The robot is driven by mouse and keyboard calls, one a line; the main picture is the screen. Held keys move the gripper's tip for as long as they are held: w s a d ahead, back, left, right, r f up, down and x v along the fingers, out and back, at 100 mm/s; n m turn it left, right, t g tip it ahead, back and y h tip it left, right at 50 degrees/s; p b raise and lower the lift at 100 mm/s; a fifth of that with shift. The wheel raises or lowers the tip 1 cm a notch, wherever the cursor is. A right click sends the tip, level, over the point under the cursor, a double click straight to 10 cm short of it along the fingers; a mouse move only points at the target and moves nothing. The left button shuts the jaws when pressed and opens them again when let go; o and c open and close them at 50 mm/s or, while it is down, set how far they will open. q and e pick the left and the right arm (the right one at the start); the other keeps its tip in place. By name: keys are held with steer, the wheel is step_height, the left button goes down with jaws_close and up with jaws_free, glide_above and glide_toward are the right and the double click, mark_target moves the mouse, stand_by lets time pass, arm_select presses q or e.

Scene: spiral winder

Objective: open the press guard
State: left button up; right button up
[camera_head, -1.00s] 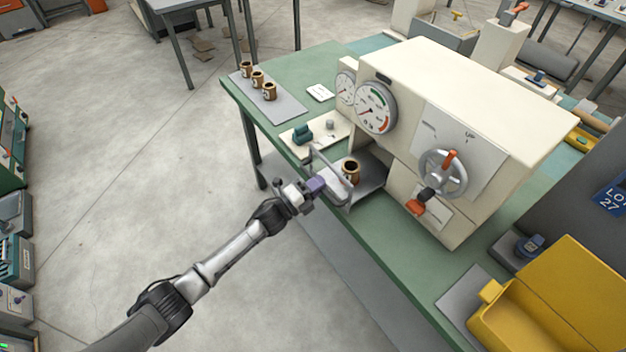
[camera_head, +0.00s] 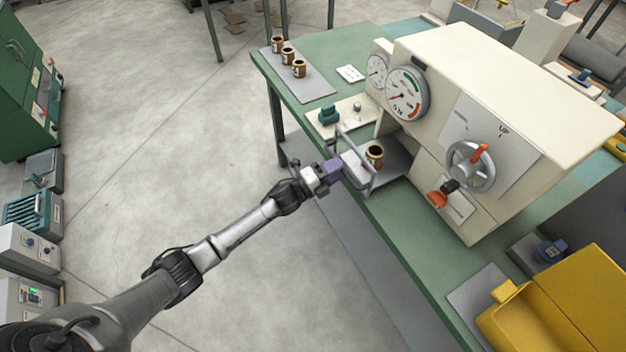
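The press (camera_head: 500,80) is a large cream machine on the green bench. Its guard (camera_head: 367,182) is a grey-framed panel standing at the front of the press opening. A brown bushing (camera_head: 374,157) stands upright on the grey plate behind the guard. My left gripper (camera_head: 333,171) is at the guard's outer left side, with a purple block at its tip. It looks very close to or touching the guard; its fingers are too small to tell whether they are open or shut on it. My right gripper is not in view.
Several brown bushings (camera_head: 288,56) stand on a grey mat at the bench's back left. Dial gauges (camera_head: 406,94) and a handwheel (camera_head: 471,165) are on the press front. A yellow bin (camera_head: 560,305) is at lower right.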

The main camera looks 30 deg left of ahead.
arm_select(q)
steer(key=v, duration=1.2)
steer(key=shift+s, duration=0.1)
